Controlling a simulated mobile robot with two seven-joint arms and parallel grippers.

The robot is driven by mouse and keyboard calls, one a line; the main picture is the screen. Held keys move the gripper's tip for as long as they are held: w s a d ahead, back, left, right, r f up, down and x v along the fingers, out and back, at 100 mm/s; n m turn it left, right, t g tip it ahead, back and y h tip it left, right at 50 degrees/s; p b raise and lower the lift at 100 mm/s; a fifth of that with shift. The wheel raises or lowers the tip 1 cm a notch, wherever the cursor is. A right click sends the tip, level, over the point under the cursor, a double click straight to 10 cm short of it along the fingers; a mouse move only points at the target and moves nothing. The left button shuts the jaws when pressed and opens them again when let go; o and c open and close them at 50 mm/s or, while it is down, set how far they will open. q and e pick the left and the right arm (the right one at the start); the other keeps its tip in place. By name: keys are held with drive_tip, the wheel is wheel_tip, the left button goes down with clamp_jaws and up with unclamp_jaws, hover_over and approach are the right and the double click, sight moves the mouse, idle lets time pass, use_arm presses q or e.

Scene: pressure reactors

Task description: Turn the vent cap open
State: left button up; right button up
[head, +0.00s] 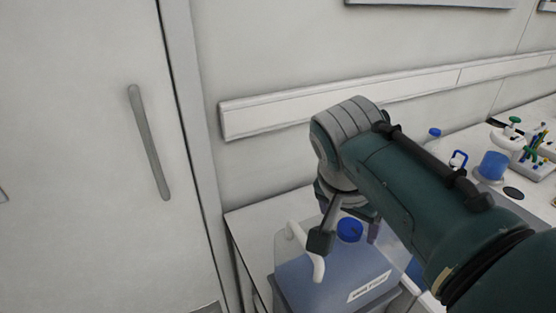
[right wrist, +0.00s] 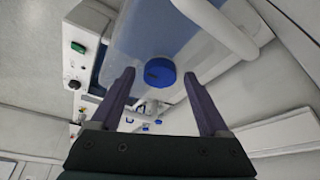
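The blue vent cap (head: 349,230) sits on top of a translucent container (head: 318,284) that holds bluish liquid and has a white curved handle and a label. My right gripper (head: 346,238) is open above the container, with one finger on each side of the cap. In the right wrist view, the blue cap (right wrist: 160,72) shows between the two spread fingertips of my right gripper (right wrist: 158,76), with visible gaps on both sides. The fingers do not appear to touch it. My left gripper is not in view.
The container stands on a white bench (head: 256,222) beside a tall door with a grey handle (head: 150,142). A wall rail (head: 290,108) runs behind. At the right are a blue-capped bottle (head: 433,134), a blue vessel (head: 493,166) and a rack (head: 534,148) with coloured items.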

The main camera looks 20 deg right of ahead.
clamp_jaws()
idle(0.4)
